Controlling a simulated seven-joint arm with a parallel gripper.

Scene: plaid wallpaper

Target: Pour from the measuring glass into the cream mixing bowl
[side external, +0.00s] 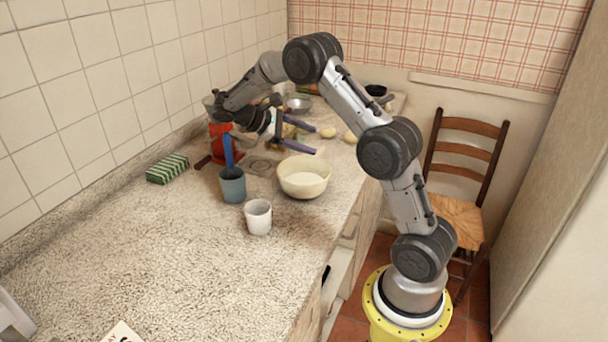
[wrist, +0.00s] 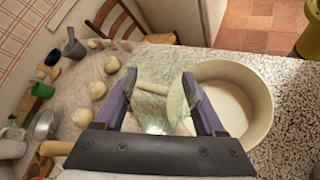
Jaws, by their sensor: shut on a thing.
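The cream mixing bowl (side external: 303,189) stands upright on the counter in the side view. In the wrist view the bowl (wrist: 262,98) is at the right, with a pale inside. My gripper (side external: 311,139) is above the counter, just behind the bowl in the side view. In the wrist view my gripper (wrist: 159,76) has its purple fingers either side of the clear measuring glass (wrist: 153,98) and is shut on it. The glass is beside the bowl there, its right end close to the rim. Its contents and exact tilt are hard to tell.
A blue-grey cup (side external: 232,189) and a white cup (side external: 258,218) stand in front of the bowl. A green striped box (side external: 167,169) lies near the tiled wall. Several round pale items (wrist: 98,90) lie beyond the glass.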

